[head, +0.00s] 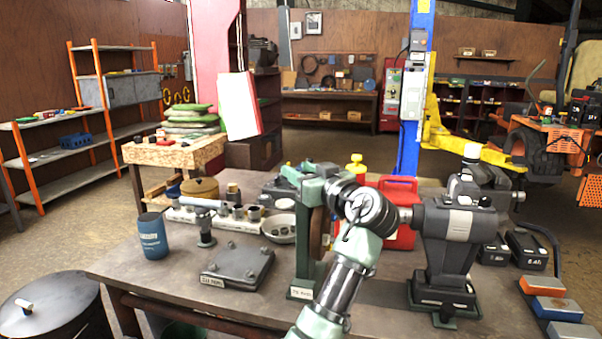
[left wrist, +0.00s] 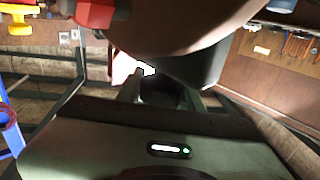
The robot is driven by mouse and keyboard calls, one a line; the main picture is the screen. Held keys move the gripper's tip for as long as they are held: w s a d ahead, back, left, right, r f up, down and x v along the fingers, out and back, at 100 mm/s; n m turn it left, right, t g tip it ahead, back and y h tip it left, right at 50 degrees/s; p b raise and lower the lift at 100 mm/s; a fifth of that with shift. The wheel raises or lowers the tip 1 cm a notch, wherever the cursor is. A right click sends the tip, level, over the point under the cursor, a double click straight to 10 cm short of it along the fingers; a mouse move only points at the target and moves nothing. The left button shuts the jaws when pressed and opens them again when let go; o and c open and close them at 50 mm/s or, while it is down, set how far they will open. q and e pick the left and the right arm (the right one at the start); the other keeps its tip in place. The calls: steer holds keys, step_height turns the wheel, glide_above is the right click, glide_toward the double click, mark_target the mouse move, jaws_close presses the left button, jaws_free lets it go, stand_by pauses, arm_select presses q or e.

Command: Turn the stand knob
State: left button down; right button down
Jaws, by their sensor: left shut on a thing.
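The green stand (head: 306,252) with a brown disc (head: 318,229) rises from the table at the middle of the head view. My left gripper (head: 338,187) is at its upper part, beside the disc, coming in from the right side. In the left wrist view my gripper (left wrist: 163,92) is shut on a dark part between its fingers, which I take for the stand knob (left wrist: 166,86). The brown disc also shows close above it (left wrist: 180,28). In the head view the knob is hidden behind my wrist. My right gripper is not in view.
A grey bench machine (head: 460,225) stands to the right and a red fuel can (head: 400,225) behind my wrist. A dark plate (head: 238,267), a blue cup (head: 152,236) and a grey bowl (head: 278,228) are to the left.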

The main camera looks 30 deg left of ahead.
arm_select(q)
steer(key=shift+r, duration=0.2)
steer(key=c, duration=1.3)
jaws_free()
steer(key=shift+a, duration=0.1)
steer(key=o, duration=0.4)
steer(key=shift+w+a+f, duration=0.1)
steer(key=shift+f, duration=0.05)
steer(key=b+v, duration=0.2)
steer(key=v, duration=0.4)
steer(key=shift+d+f, duration=0.1)
steer(key=shift+d, duration=0.25)
steer(key=shift+s+d, duration=0.45)
steer(key=shift+s, duration=0.05)
